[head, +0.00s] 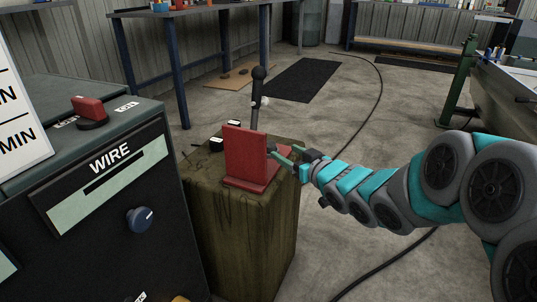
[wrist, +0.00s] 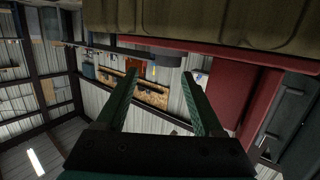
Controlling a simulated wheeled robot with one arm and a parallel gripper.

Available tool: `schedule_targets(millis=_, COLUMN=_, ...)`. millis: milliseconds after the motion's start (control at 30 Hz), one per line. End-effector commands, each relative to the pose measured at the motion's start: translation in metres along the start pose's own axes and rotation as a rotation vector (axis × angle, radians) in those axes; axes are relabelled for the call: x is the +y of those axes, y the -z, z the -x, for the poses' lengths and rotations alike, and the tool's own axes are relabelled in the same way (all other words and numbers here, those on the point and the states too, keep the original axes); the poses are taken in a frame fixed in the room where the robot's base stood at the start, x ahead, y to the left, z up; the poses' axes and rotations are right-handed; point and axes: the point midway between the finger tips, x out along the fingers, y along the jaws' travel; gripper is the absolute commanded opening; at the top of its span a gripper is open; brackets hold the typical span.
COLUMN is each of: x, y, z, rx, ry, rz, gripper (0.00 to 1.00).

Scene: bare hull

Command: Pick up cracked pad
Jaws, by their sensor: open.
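A red L-shaped piece (head: 246,153), with an upright plate on a flat base, stands on a wooden block (head: 240,215) in the head view. No other pad shows, and I cannot make out a crack on it. My gripper (head: 281,154) is at the right edge of the red piece, over the block, with its green fingers apart. In the wrist view, my gripper (wrist: 159,74) is open with nothing between the fingertips. The red piece (wrist: 245,92) is to the right of the fingers there, and the block (wrist: 200,18) is along the top. Contact cannot be told.
A dark cabinet (head: 100,190) marked WIRE stands left of the block. A black lever with a round knob (head: 258,85) rises behind the red piece. Small black items (head: 217,145) lie on the block's back left. A cable (head: 365,110) crosses the open concrete floor.

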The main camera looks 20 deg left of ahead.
Motion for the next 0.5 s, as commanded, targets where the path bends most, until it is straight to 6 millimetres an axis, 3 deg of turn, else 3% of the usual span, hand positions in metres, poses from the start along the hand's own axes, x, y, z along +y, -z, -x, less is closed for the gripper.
schedule_targets(millis=133, x=-0.009, y=0.003, z=-0.012, rx=0.030, ry=0.030, rz=-0.001, gripper=0.69)
schedule_targets(millis=500, x=-0.011, y=0.002, z=-0.042, rx=0.028, ry=0.029, rz=-0.002, gripper=0.69)
